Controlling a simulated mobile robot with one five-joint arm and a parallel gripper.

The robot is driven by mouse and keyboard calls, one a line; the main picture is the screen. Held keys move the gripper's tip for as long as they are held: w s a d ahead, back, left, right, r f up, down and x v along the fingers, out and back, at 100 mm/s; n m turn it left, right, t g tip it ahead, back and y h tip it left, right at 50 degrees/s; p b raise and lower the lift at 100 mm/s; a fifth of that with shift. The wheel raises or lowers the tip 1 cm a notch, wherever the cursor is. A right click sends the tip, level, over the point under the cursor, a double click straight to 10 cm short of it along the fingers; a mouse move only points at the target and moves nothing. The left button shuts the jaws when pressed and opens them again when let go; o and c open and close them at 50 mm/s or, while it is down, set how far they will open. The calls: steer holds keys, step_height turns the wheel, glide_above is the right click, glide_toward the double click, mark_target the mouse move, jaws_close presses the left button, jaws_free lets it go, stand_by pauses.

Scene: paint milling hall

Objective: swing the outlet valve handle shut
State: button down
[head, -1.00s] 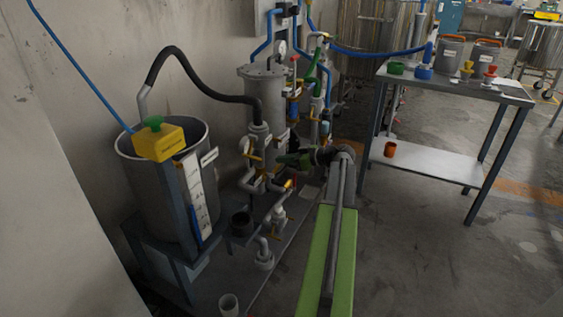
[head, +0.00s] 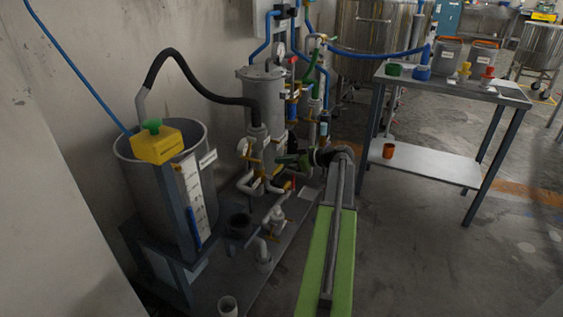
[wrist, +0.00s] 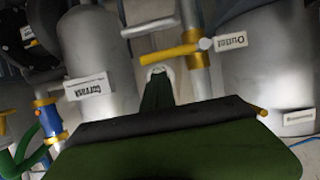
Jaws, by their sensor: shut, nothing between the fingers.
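The outlet valve shows in the wrist view as a yellow handle (wrist: 168,54) on a vertical pipe with a brass-coloured body (wrist: 198,75). A white tag reading "Outlet" (wrist: 230,42) sits to its right. The handle points left from its pivot, roughly crosswise to the pipe and slightly tilted. My dark green gripper (wrist: 158,92) is shut and empty, with its fingertips just below the handle's left part in the picture. I cannot tell whether they touch it. In the head view my gripper (head: 284,160) reaches left towards the pipework, and the outlet handle is hard to single out there.
A grey cylinder with a "Caruska"-like tag (wrist: 88,88) stands left in the wrist view, with a blue fitting (wrist: 48,118). In the head view, an open metal vessel (head: 203,140) stands left, a filter housing (head: 262,95) behind, and a table (head: 450,88) right.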

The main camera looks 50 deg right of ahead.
steer(key=s+d, duration=0.2)
steer(key=s, duration=0.6)
steer(key=shift+s, duration=0.35)
